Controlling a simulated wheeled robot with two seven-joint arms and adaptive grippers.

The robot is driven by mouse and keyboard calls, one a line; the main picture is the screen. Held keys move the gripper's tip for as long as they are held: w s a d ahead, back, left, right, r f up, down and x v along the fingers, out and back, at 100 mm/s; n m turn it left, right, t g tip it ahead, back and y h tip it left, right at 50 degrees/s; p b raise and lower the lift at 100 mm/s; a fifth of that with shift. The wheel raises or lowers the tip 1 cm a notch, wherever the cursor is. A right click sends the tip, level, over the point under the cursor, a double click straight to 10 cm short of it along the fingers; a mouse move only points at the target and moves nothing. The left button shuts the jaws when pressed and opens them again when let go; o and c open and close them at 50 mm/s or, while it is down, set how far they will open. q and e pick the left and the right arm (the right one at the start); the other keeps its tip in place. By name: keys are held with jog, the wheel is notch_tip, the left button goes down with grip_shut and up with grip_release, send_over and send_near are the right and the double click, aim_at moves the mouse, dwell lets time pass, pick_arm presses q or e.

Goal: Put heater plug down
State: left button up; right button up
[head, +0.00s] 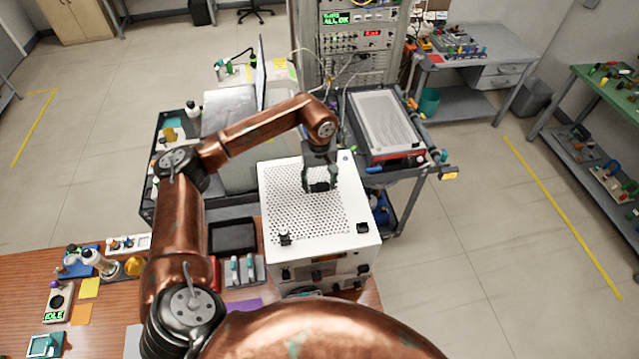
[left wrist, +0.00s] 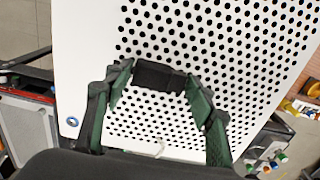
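My left gripper (head: 320,186) is over the perforated top of a white box (head: 355,205) in the head view. In the left wrist view its two green-padded fingers (left wrist: 160,82) stand on either side of a small black block, which looks like the heater plug (left wrist: 158,75). The pads appear to touch the plug's two sides. The perforated white panel (left wrist: 225,30) fills the background behind it. I cannot tell whether the plug touches the panel. The plug is hard to make out in the head view. My right gripper does not show.
Small black pieces (head: 362,228) sit near the box top's corners. A black tray (head: 232,236) and a rack of teal-handled items stand left of the box. A dark cart (head: 400,176) with a grey-topped red device is behind it. Floor at right is clear.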

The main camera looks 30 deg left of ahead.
aim_at(320, 185)
pick_arm(q)
jog(key=shift+o, duration=1.1)
jog(key=shift+s+r, duration=0.1)
jog(key=shift+r+p, duration=0.2)
jog(key=shift+p, duration=0.1)
notch_tip(320, 185, up, 12)
jog(key=b, duration=0.4)
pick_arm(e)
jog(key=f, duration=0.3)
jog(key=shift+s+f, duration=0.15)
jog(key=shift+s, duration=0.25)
